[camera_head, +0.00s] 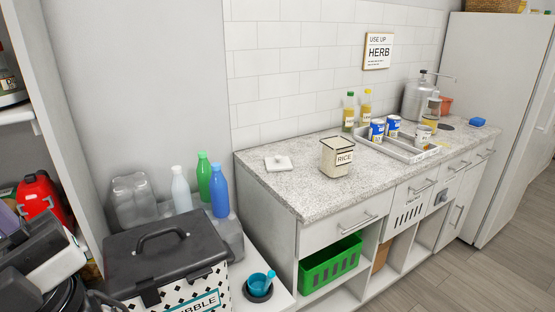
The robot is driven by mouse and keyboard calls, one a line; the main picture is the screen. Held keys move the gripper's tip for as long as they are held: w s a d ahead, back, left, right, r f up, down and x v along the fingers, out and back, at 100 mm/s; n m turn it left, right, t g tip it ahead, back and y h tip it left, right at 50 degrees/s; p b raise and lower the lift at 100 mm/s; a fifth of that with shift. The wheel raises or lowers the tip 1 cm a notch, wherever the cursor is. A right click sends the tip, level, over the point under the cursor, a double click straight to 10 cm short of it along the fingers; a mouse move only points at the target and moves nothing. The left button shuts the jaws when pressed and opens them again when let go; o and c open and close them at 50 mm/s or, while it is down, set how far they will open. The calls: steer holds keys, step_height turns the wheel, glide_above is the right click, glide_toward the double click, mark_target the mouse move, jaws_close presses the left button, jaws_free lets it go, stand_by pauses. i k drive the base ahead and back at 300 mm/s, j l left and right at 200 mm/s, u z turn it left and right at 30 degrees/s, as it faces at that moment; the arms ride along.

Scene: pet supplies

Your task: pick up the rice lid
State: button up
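The rice lid (278,163) is a small white square lid with a raised knob on top. It lies flat on the left part of the speckled countertop (300,190), near the tiled wall. The rice canister (337,160), cream with a dark rim and a "RICE" label, stands upright to its right, apart from it. Its top looks uncovered. White and black parts at the lower left edge look like my arm, well away from the lid. I cannot make out fingertips there or whether they hold anything.
A grey tray (398,150) with cans stands right of the canister, with two bottles (348,112) behind. Left and below the counter are a black-lidded kibble bin (165,245), several bottles (204,178) and a blue scoop (260,283). The countertop around the lid is clear.

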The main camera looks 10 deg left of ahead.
mark_target(276, 163)
steer(key=i+l+u, duration=0.2)
steer(key=i+l, duration=0.15)
steer(key=l, duration=0.25)
steer(key=i+l+u, duration=0.25)
steer(key=l, duration=0.4)
steer(key=i+l+u, duration=0.1)
steer(key=l, duration=0.25)
steer(key=i+l+u, duration=0.1)
steer(key=i+l, duration=0.15)
steer(key=i+l+u, duration=0.1)
steer(key=i+l, duration=0.35)
steer(key=l, duration=0.2)
steer(key=i+l+u, duration=0.15)
steer(key=i+l, duration=0.1)
steer(key=i, duration=0.25)
steer(key=i+l, duration=0.1)
steer(key=i, duration=0.2)
